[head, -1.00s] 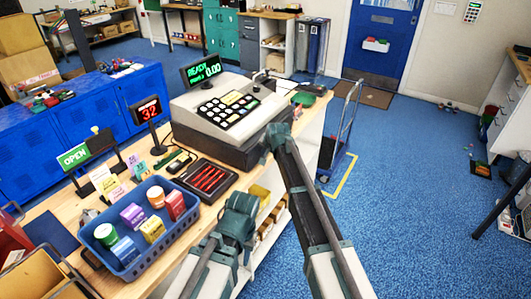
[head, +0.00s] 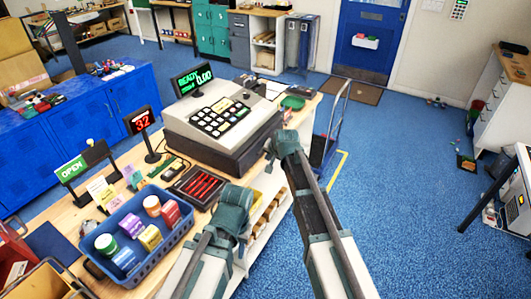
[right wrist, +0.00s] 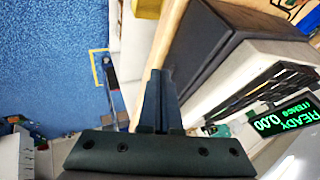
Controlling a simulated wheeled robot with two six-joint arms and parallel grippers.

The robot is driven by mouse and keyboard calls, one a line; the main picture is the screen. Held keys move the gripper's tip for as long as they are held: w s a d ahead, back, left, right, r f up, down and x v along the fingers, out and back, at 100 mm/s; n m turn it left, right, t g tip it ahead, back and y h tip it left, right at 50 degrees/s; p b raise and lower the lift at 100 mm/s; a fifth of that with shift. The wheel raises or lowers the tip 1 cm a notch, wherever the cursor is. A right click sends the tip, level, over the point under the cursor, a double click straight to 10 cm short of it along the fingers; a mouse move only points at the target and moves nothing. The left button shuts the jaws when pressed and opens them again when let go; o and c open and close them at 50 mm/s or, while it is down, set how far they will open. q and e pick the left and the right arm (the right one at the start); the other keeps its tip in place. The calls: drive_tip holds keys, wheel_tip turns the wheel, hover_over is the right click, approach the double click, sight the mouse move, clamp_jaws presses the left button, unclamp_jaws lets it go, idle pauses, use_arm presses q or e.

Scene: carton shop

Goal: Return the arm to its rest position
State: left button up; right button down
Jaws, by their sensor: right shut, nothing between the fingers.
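My right gripper (head: 281,143) is at the right side of the cash register (head: 222,118), near the counter's right edge. In the right wrist view its fingers (right wrist: 157,98) are together with nothing between them, and the register (right wrist: 245,75) is to their right. My left gripper (head: 236,203) is lower, over the counter's front edge, to the right of the blue basket. Its fingertips are too hidden to tell if it is open or shut.
The wooden counter (head: 127,156) holds a blue basket (head: 131,275) of small goods, a tray of red pens (head: 199,187), a red-digit display (head: 141,120) and an OPEN sign (head: 72,169). A hand cart (head: 329,135) stands beyond the counter. Blue floor (head: 405,190) at the right is mostly clear.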

drive_tip(key=shift+s+d+r, duration=0.1)
drive_tip(key=shift+s+r, duration=0.2)
drive_tip(key=shift+r, duration=0.1)
drive_tip(key=s+f+n+g+h, duration=0.1)
drive_tip(key=s+f+n+g, duration=0.1)
drive_tip(key=s, duration=0.9)
drive_tip(key=s+f+n+g+h+b, duration=0.1)
drive_tip(key=s+f+n+g, duration=0.1)
drive_tip(key=s, duration=0.9)
drive_tip(key=s+f+n+g+h+b, duration=0.1)
drive_tip(key=s+n, duration=0.4)
drive_tip(key=s, duration=0.7)
drive_tip(key=shift+a+f+g+h, duration=0.3)
drive_tip(key=shift+f+g, duration=0.45)
drive_tip(key=shift+g, duration=0.45)
